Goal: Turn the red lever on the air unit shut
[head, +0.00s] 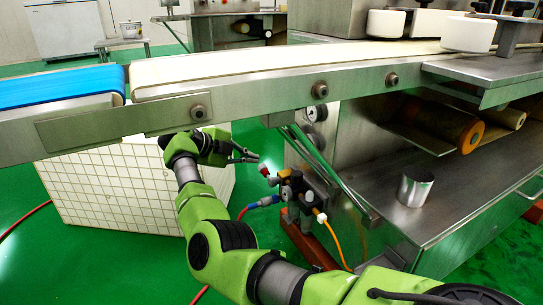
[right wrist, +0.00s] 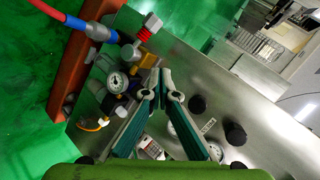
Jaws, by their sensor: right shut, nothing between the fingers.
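The air unit (head: 292,190) is mounted on the side of the machine below the conveyor, with a gauge and fittings. Its small red lever (head: 264,171) sticks out at the unit's upper left. In the right wrist view the red lever (right wrist: 152,22) shows near the top, above a brass-coloured fitting, and the unit's gauge (right wrist: 117,82) is left of my fingers. My right gripper (head: 254,157) is shut and empty, just above and left of the lever, apart from it. In the right wrist view the closed fingers (right wrist: 161,76) point towards the unit. My left gripper is out of view.
A steel conveyor frame (head: 255,100) crosses just above my right arm. A white gridded crate (head: 115,190) stands behind the arm. A blue connector (head: 263,202) with a red hose joins the unit's left side. A steel cup (head: 416,187) sits on the machine's lower shelf.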

